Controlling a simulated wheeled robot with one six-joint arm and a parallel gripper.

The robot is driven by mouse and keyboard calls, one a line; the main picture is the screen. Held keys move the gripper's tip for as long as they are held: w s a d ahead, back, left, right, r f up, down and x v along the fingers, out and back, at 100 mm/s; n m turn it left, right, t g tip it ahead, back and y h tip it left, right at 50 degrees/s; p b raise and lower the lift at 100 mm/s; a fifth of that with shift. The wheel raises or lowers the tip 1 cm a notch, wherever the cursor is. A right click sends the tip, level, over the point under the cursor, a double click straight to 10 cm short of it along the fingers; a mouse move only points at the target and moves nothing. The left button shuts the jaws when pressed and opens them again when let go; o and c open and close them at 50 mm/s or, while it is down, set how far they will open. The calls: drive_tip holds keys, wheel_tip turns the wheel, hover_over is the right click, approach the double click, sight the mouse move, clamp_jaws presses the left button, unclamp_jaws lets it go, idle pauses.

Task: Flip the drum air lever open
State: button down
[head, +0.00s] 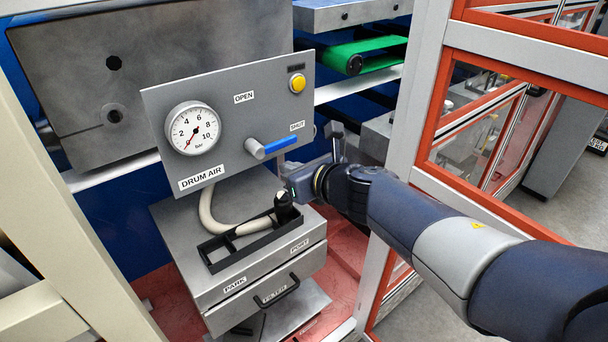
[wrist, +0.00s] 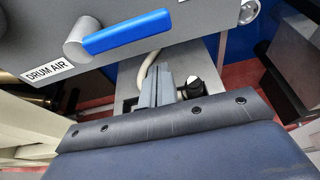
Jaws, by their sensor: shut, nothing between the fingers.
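The drum air lever (head: 281,144) is a blue bar on a grey round hub, on the sloping grey DRUM AIR panel (head: 225,100). It points right, towards the SHUT label (head: 297,126); the OPEN label (head: 244,97) is above the hub. In the wrist view the blue lever (wrist: 127,33) crosses the upper left, with its hub at its left end. My gripper (head: 290,178) is below and right of the lever, apart from it. In the wrist view my gripper (wrist: 165,85) shows its fingers together, empty, below the lever's free end.
A round gauge (head: 193,128) and a yellow button (head: 297,83) are on the panel. An orange-edged frame (head: 428,105) stands at right, close to my arm.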

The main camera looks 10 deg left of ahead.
drive_tip(key=shift+s+d+r+p, duration=0.15)
drive_tip(key=shift+r+p, duration=0.75)
drive_tip(key=shift+r, duration=0.95)
